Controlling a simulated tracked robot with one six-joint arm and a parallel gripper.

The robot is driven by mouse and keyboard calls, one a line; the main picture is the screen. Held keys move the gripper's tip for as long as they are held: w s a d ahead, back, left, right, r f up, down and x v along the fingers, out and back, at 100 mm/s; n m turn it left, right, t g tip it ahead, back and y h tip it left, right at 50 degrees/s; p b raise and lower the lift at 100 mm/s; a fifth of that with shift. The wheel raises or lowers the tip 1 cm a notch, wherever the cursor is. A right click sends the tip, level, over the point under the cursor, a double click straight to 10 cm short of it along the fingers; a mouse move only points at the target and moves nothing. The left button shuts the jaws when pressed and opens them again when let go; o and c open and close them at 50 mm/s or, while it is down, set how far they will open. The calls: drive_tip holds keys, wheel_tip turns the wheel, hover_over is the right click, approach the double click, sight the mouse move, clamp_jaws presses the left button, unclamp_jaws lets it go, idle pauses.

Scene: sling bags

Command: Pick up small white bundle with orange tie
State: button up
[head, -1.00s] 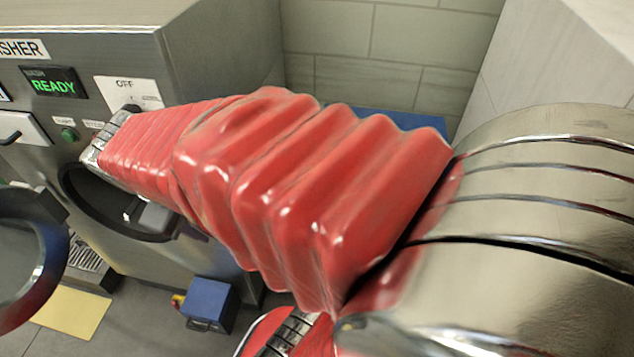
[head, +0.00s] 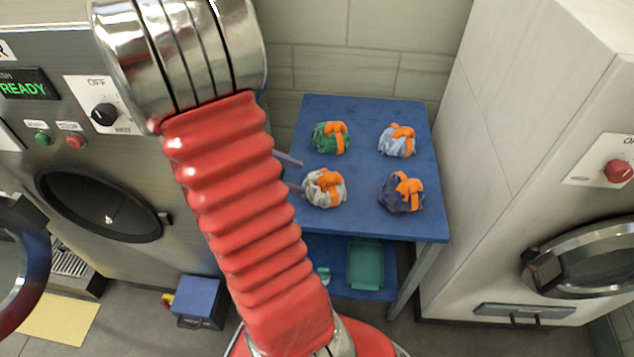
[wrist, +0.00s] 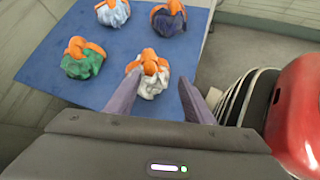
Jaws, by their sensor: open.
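The small white bundle with an orange tie (head: 325,189) sits on the blue table at its front left. In the wrist view the white bundle (wrist: 151,76) lies just beyond my fingertips, its lower left edge partly behind one finger. My gripper (wrist: 158,90) is open and empty, with its two fingers apart. In the head view only the finger ends of my gripper (head: 291,174) show at the table's left edge, close to the white bundle; my arm hides the rest.
A green bundle (head: 331,138), a light blue bundle (head: 397,141) and a dark navy bundle (head: 401,192), all with orange ties, share the blue table (head: 365,170). Machines stand left (head: 100,200) and right (head: 560,190). A teal tray (head: 365,264) lies on the lower shelf.

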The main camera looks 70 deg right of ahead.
sight(322, 175)
drive_tip(key=s+d+f, duration=0.1)
drive_tip(key=s+d+f+n+g+h, duration=0.1)
drive_tip(key=d, duration=0.1)
drive_tip(key=s+d+f+n+g, duration=0.1)
drive_tip(key=d+f, duration=0.1)
drive_tip(key=shift+d+f+n+g+h, duration=0.35)
drive_tip(key=shift+d+n+g+h, duration=0.15)
drive_tip(key=shift+s, duration=0.1)
drive_tip(key=shift+x, duration=1.1)
drive_tip(key=shift+s+f, duration=0.1)
drive_tip(key=shift+x, duration=2.5)
drive_tip(key=shift+a, duration=0.15)
drive_tip(key=shift+c, duration=0.5)
clamp_jaws()
